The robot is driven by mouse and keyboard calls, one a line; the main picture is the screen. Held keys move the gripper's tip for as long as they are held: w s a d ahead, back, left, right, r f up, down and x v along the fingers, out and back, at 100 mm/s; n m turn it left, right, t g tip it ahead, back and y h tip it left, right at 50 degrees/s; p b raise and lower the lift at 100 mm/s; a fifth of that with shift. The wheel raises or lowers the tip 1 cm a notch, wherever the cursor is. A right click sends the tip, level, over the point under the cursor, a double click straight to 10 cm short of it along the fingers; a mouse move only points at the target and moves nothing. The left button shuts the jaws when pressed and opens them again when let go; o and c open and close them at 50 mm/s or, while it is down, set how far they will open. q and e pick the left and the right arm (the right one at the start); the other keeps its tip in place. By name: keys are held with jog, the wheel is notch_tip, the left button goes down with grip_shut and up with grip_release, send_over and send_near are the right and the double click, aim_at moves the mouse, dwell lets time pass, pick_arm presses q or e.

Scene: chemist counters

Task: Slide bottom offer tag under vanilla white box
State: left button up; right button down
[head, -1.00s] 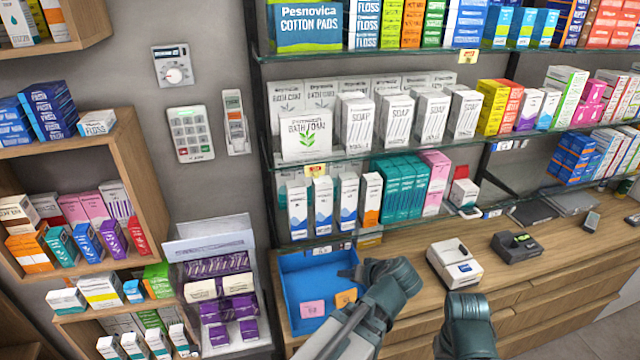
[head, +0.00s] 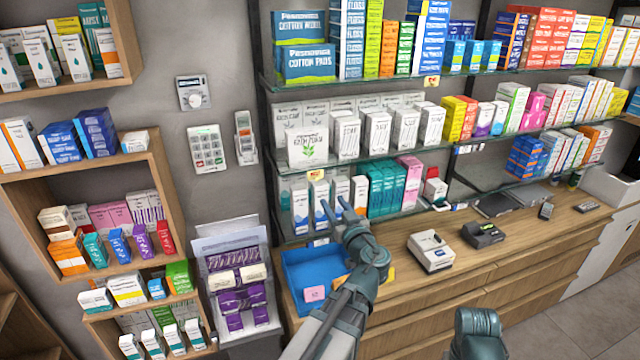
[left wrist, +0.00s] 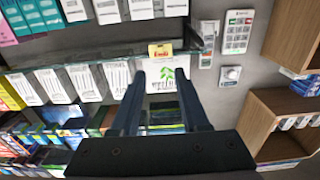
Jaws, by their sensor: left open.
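The lower yellow-and-red offer tag (head: 316,175) is on the front edge of the middle glass shelf, below the white box with a green leaf (head: 307,146). An upper offer tag (head: 430,82) is on the shelf edge above. White striped boxes (head: 347,138) stand right of the leaf box. I cannot tell which white box is vanilla. My left gripper (head: 333,204) is open and empty, in front of the boxes under that shelf. In the left wrist view, the lower tag (left wrist: 160,50) shows just past the gap between the fingertips (left wrist: 160,74). My right gripper is out of frame.
A blue tray (head: 292,280) with a pink tag (head: 314,293) stands on the wooden counter, partly behind my left arm. A purple display stand (head: 232,285) is to its left. A white device (head: 431,250) and a dark device (head: 483,234) are on the counter to the right.

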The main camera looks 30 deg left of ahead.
aim_at(317, 180)
pick_arm(q)
jog(key=x, duration=1.1)
jog(key=shift+w+a, duration=0.2)
jog(key=shift+a, duration=0.15)
jog(key=shift+c, duration=0.2)
grip_shut()
dwell(0.6)
